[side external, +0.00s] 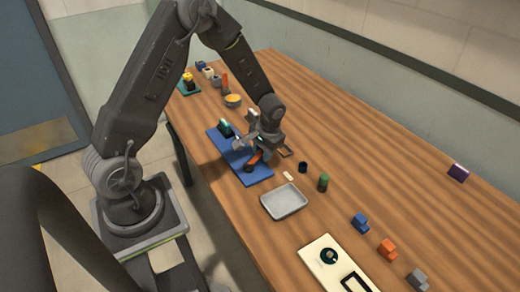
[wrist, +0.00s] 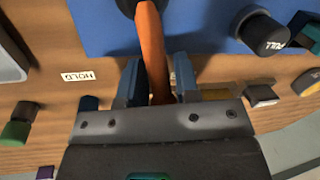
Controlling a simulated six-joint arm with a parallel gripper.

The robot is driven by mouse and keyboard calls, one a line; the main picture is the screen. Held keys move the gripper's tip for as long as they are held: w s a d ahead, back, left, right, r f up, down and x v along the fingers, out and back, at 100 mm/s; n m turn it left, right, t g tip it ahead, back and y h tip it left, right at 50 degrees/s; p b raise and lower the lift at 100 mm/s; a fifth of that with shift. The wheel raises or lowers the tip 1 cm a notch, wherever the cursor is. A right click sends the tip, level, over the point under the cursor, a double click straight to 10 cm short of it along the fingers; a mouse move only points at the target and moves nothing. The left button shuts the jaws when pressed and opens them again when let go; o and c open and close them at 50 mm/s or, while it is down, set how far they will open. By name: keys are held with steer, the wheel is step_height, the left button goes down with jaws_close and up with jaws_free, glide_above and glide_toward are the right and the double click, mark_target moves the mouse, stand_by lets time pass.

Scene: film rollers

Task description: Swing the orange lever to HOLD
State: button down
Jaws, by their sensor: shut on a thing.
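The orange lever (wrist: 153,50) runs down from a dark pivot at the top of the wrist view, with its free end between my gripper's fingers (wrist: 156,85). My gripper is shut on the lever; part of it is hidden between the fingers. In the side view the lever (side external: 254,158) shows as a small orange piece under my gripper (side external: 254,149). The lever is on a blue base plate (side external: 251,176). The white HOLD label (wrist: 78,76) lies on the table left of the gripper, apart from the lever; it reads upside down.
A grey tray (side external: 284,213) stands near the plate's right end. A black knob marked FULL (wrist: 265,34) is right of the lever. Several small blocks and a white panel (side external: 318,248) lie farther right.

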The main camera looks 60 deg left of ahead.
mark_target(269, 169)
steer(key=d+m, duration=0.1)
steer(key=m, duration=0.1)
steer(key=d+m, duration=0.1)
steer(key=m, duration=0.1)
steer(key=shift+d+m+t, duration=0.3)
steer(key=shift+t, duration=0.1)
steer(key=shift+s+d+m+t, duration=0.25)
steer(key=shift+d+m, duration=0.35)
steer(key=shift+m, duration=0.65)
steer(key=shift+s+d+m+t, duration=0.25)
steer(key=shift+d+m, duration=0.35)
steer(key=shift+m, duration=0.65)
steer(key=c, duration=1.1)
jaws_free()
steer(key=shift+o, duration=0.2)
steer(key=v, duration=1.4)
steer(key=shift+a, duration=0.15)
